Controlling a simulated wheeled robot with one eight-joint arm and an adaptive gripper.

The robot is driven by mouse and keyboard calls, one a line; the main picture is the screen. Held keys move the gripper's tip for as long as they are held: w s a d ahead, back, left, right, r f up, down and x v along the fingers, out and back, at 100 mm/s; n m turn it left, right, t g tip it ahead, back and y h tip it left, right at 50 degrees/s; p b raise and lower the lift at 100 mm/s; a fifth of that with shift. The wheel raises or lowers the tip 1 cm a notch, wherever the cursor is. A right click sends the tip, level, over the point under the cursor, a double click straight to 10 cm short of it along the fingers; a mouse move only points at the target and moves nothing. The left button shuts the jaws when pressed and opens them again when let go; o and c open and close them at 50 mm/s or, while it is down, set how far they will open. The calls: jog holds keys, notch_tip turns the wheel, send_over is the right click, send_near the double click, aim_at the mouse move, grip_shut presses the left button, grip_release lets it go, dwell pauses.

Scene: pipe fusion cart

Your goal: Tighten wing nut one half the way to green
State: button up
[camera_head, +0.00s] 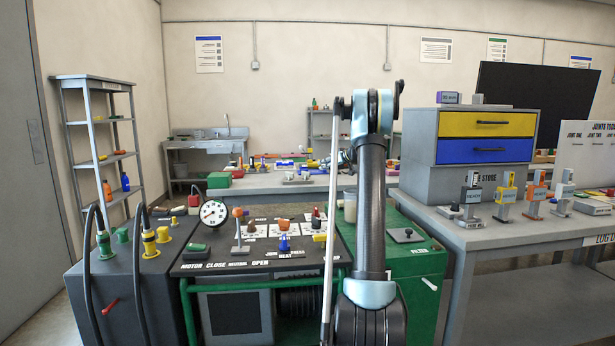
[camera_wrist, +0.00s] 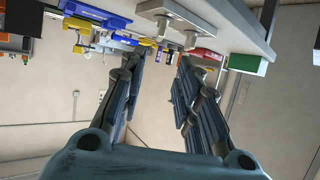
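My gripper (camera_wrist: 162,62) is open in the wrist view, with its two dark fingers apart and nothing between them. Past the fingertips lies a row of blue, yellow and silver clamp parts (camera_wrist: 108,38) along a bench. In the head view, blue, yellow and red parts (camera_head: 285,163) lie on the middle bench, partly behind my arm. I cannot make out wing nut one or a green mark for it in either view. My gripper is mostly hidden behind my arm in the head view.
The middle bench (camera_head: 262,186) carries a green box (camera_head: 218,180) and silver brackets (camera_head: 298,177). A control cart (camera_head: 200,268) with a gauge (camera_head: 213,213) and levers stands in front. A yellow-and-blue drawer unit (camera_head: 485,136) stands at right. In the wrist view, the bench edge (camera_wrist: 245,30) is close.

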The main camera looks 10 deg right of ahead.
aim_at(306, 175)
jog(key=x, duration=1.7)
jog(key=shift+w, duration=0.2)
grip_shut()
